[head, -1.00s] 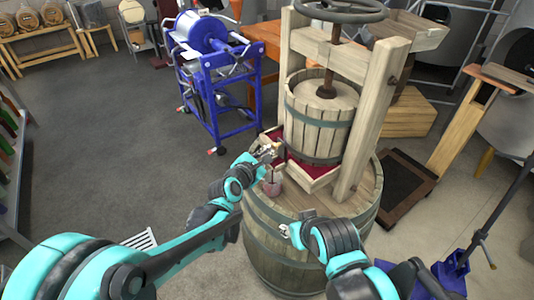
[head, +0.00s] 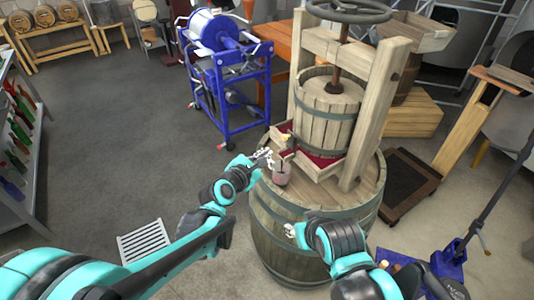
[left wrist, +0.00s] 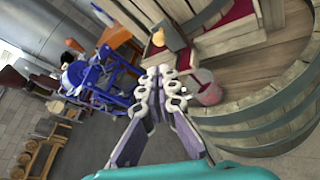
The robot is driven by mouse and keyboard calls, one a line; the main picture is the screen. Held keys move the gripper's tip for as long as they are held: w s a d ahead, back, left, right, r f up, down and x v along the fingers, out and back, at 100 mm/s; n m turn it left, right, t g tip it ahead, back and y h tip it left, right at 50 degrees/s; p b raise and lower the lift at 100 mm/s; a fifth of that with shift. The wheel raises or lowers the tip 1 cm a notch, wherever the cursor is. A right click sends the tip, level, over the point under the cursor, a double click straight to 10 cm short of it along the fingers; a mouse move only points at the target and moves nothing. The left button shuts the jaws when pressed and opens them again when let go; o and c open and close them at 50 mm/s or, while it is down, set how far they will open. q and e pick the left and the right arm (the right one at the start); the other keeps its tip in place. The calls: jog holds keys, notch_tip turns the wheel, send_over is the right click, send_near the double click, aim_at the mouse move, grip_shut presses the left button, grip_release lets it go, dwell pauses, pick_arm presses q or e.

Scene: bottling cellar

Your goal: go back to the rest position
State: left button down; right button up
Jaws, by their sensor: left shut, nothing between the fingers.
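My left gripper (head: 263,156) is shut and empty, beside the left rim of the upright barrel (head: 300,250). In the left wrist view its fingers (left wrist: 160,84) are together, with nothing between them. A small reddish cup (head: 281,175) stands on the barrel top just right of the left gripper, apart from it in the left wrist view (left wrist: 209,91). My right gripper (head: 290,230) is low in front of the barrel; it is too small to tell whether its fingers are open or shut.
A wooden basket press (head: 325,118) stands on the barrel, with a yellowish spout piece (left wrist: 169,37) near the cup. A blue wheeled machine (head: 235,85) stands behind left. A bottle rack (head: 30,130) is at far left.

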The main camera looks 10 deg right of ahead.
pick_arm(q)
jog(key=shift+w+f, duration=0.1)
dwell(0.3)
jog(key=s+a+f+m+g+y+b, duration=0.1)
jog(key=s+a+f+m+g+y, duration=0.1)
jog(key=s+a+m, duration=0.9)
jog(key=s+a+f+m+g+y+b, duration=0.1)
jog(key=s+a+f+m+y, duration=0.3)
jog(key=a, duration=1.6)
jog(key=s+m+g+y, duration=0.1)
jog(key=s+m+y, duration=0.2)
jog(key=s+m, duration=0.4)
jog(key=shift+s+a, duration=0.2)
jog(key=shift+s, duration=0.85)
